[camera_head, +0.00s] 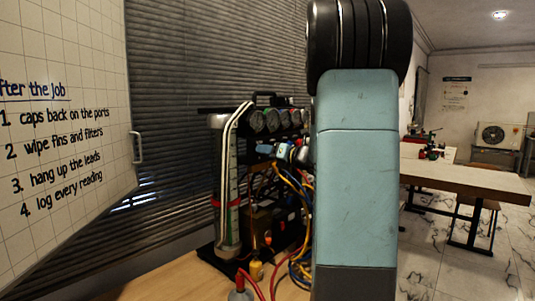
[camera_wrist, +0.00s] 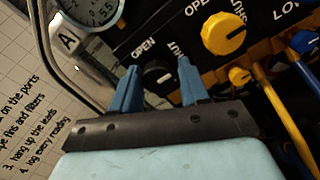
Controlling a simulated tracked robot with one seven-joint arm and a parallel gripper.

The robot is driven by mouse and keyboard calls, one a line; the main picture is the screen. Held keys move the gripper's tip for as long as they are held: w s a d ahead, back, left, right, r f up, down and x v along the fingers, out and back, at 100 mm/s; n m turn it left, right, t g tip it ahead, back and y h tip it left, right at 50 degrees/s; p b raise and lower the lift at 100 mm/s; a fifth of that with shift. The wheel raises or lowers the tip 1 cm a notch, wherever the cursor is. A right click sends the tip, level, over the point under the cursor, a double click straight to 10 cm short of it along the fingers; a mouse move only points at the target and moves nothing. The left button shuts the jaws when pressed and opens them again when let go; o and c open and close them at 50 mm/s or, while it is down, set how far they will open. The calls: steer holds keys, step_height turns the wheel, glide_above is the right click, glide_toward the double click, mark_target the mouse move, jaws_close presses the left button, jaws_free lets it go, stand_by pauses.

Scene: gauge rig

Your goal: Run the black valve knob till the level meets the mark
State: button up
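The black valve knob (camera_wrist: 157,74) shows in the wrist view on the dark panel, with a white mark on it and the words OPEN and SHUT beside it. My gripper (camera_wrist: 159,65) has its two blue fingers apart, one on each side of the knob. Whether they touch it I cannot tell. In the head view an upright level column (camera_head: 230,190) stands at the left of the gauge rig, with a red band (camera_head: 226,204) around it. The liquid level is too small to make out. My arm hides the right part of the rig.
Yellow and blue hoses hang below. A round gauge (camera_wrist: 90,10) is at upper left. A whiteboard (camera_head: 60,120) stands at left.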

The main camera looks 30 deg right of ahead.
steer(key=shift+o, duration=1.3)
steer(key=v, duration=1.3)
steer(key=shift+s, duration=0.4)
steer(key=w+a+n, duration=0.2)
steer(key=w, duration=0.4)
steer(key=w+a+n, duration=0.1)
steer(key=w+a, duration=0.1)
steer(key=w, duration=0.4)
steer(key=shift+w+a+n, duration=0.3)
steer(key=shift+w+n, duration=0.05)
steer(key=shift+n, duration=0.05)
